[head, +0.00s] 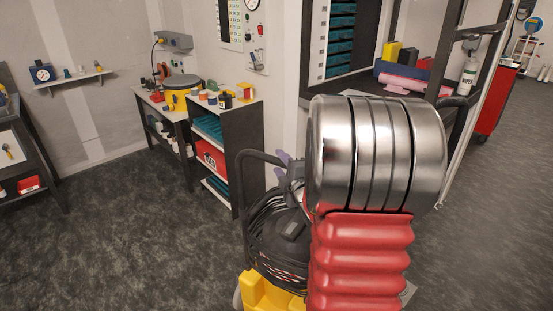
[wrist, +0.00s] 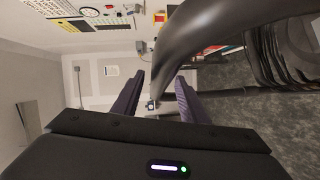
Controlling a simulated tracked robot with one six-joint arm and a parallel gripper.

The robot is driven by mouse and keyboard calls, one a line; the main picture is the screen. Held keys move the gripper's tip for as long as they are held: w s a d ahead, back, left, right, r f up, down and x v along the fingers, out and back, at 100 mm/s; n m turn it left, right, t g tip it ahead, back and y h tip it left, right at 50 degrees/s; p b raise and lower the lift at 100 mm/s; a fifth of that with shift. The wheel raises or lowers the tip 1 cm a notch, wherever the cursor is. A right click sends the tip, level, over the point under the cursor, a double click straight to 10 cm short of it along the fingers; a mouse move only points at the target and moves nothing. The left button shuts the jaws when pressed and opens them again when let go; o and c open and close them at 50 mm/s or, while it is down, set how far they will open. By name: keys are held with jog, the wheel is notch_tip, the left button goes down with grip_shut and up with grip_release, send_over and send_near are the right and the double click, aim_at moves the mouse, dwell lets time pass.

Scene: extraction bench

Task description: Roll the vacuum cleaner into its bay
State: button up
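The vacuum cleaner (head: 282,240) stands at the lower middle of the head view, with a yellow base, a dark body wrapped in black coils and a black push handle (head: 243,180). My arm hides its right side. My gripper (head: 284,161) shows as a bit of purple by the handle's top. In the wrist view the two purple fingers of my gripper (wrist: 158,88) are spread apart. A dark curved bar (wrist: 190,40), apparently the handle, runs close in front of and across the gap. I cannot tell if it touches a finger. I cannot pick out the bay.
A shelf unit (head: 250,130) and a workbench (head: 152,103) stand behind and left of the vacuum cleaner. A dark bench (head: 15,150) is at the far left. A red cabinet (head: 494,104) stands at the right. The carpet (head: 130,230) is clear at left.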

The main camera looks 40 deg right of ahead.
jog(key=shift+x, duration=2.35)
grip_shut()
